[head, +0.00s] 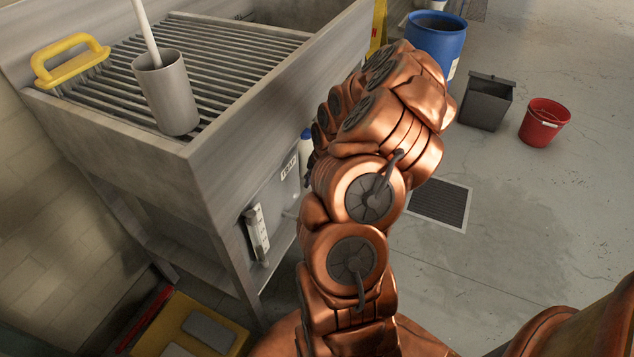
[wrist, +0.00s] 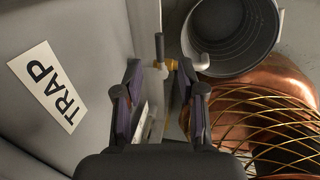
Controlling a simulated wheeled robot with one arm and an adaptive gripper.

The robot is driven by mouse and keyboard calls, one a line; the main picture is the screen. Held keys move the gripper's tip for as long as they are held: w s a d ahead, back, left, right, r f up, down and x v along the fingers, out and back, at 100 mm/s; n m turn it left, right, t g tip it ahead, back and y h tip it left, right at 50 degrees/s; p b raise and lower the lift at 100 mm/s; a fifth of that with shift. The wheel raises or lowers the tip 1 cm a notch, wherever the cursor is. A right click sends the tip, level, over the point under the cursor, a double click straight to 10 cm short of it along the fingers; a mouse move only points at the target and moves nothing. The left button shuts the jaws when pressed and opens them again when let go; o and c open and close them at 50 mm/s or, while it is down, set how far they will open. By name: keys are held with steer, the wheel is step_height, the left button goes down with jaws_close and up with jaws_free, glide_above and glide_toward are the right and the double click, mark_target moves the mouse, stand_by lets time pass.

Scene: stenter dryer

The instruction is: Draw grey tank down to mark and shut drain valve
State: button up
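The grey tank (head: 277,207) sits under the steel sink, with a TRAP label on its face. A pale upright gauge strip (head: 257,235) is on its front; its level and mark are too small to read. In the wrist view the tank wall (wrist: 75,35) and TRAP label (wrist: 48,86) fill the left. A small brass valve (wrist: 168,64) with an upright handle (wrist: 159,46) shows beyond my gripper (wrist: 160,95). My gripper's fingers are apart, with the valve seen in the gap, not clasped. A white elbow spout (wrist: 198,58) points towards a grey bucket (wrist: 215,62). My arm hides the gripper in the head view.
The sink (head: 235,140) holds a yellow-handled brush (head: 70,62) and a grey cup (head: 166,92) on its slats. A blue barrel (head: 436,42), dark bin (head: 486,102), red bucket (head: 545,122) and floor grate (head: 440,203) lie right. Floor further right is clear.

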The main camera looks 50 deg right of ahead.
steer(key=shift+w+a+f+b, duration=0.15)
steer(key=shift+w+f, duration=0.15)
steer(key=shift+f, duration=1.15)
steer(key=shift+w+f+b, duration=0.15)
steer(key=shift+w+f, duration=0.1)
steer(key=shift+f, duration=1.2)
jaws_close()
